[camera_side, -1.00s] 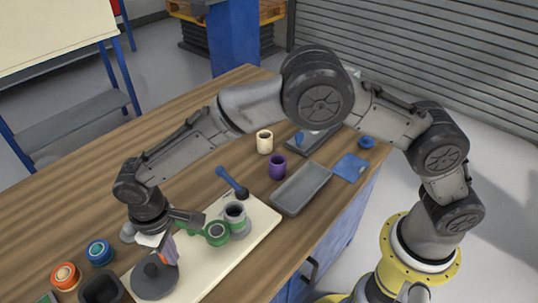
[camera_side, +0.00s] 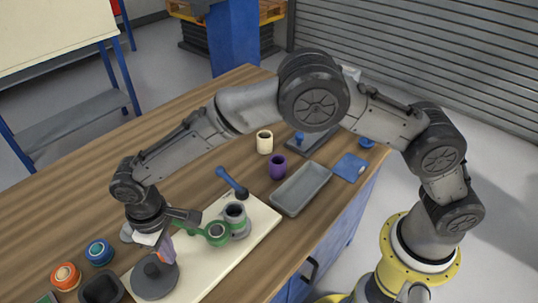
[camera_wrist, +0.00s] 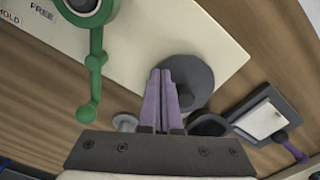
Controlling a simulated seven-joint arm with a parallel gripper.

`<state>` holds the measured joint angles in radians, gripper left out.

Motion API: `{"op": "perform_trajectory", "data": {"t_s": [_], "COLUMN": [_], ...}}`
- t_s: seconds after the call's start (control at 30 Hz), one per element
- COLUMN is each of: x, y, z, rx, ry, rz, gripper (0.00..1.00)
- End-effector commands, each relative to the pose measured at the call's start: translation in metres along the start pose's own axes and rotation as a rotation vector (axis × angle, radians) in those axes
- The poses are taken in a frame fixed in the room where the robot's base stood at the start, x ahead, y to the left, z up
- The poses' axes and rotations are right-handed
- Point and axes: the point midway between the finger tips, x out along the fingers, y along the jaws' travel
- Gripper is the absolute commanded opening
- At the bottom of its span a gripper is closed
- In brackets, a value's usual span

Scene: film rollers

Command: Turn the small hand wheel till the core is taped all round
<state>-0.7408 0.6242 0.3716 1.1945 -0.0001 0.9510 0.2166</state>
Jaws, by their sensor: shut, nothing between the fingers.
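A dark grey round disc with a raised hub, which looks like the hand wheel (camera_side: 150,283), lies at the near end of the cream board (camera_side: 255,228). It also shows in the wrist view (camera_wrist: 198,78), partly behind my fingers. My gripper (camera_side: 168,257) points down at the wheel's edge with its purple fingers together and empty. In the wrist view my gripper (camera_wrist: 164,75) overlaps the disc; I cannot tell whether it touches. A grey hollow cylinder, likely the core (camera_side: 235,211), stands farther along the board beside a green arm (camera_side: 214,233). I cannot tell how much tape is on it.
Orange (camera_side: 66,276) and blue (camera_side: 99,252) rolls stand left of the board, near a dark cup (camera_side: 101,288). A blue-handled tool (camera_side: 231,182) lies beyond the board. A grey tray (camera_side: 301,188), a purple cup (camera_side: 278,167) and a cream cup (camera_side: 264,141) stand farther right.

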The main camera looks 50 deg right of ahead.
Motion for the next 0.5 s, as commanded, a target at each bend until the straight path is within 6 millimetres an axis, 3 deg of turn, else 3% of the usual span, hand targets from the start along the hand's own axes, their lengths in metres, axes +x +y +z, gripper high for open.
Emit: {"op": "perform_trajectory", "data": {"t_s": [0.5], "x": [-0.0001], "y": [-0.0005], "z": [0.0002], "rx": [0.000], "ry": [0.000], "rz": [0.000], "gripper": [0.00]}}
